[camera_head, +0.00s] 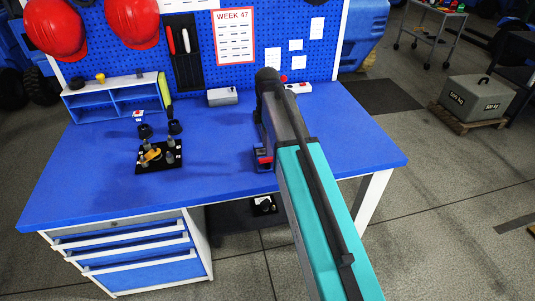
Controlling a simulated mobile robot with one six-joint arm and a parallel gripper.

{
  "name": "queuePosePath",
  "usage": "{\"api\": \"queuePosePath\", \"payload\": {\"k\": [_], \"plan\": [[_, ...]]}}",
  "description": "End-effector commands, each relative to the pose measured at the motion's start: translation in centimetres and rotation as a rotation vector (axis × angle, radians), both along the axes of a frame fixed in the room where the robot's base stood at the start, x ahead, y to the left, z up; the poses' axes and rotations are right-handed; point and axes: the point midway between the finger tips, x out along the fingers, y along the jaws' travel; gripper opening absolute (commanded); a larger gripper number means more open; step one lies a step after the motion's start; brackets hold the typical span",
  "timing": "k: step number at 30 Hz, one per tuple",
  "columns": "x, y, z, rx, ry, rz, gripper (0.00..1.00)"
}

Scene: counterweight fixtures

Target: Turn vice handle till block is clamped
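A small dark blue fixture with a red part, probably the vice (263,161), stands near the front edge of the blue workbench (225,165). My teal and grey arm crosses in front of its right side and hides much of it. Its handle and the block cannot be made out. My arm reaches from the lower right up to a dark joint above the bench. Dark parts of the arm show just above the vice, but my gripper's fingers are hidden, so I cannot tell whether they touch anything.
A black fixture plate (150,166) with posts and a yellow part sits on the left of the bench. Behind it are a blue shelf unit (117,101) and a grey box (222,97). A pegboard (284,30) closes the back.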

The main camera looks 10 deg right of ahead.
Motion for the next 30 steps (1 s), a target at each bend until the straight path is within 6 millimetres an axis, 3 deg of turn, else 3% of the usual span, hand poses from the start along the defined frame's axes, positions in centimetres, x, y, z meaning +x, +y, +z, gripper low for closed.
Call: {"api": "queuePosePath", "payload": {"k": [13, 27, 30], "plan": [[0.0, 0.0, -4.3, 0.000, 0.000, 0.000, 0.31], [0.0, 0.0, -5.1, 0.000, -0.001, 0.001, 0.31], [0.0, 0.0, -5.1, 0.000, 0.000, 0.001, 0.18]]}}
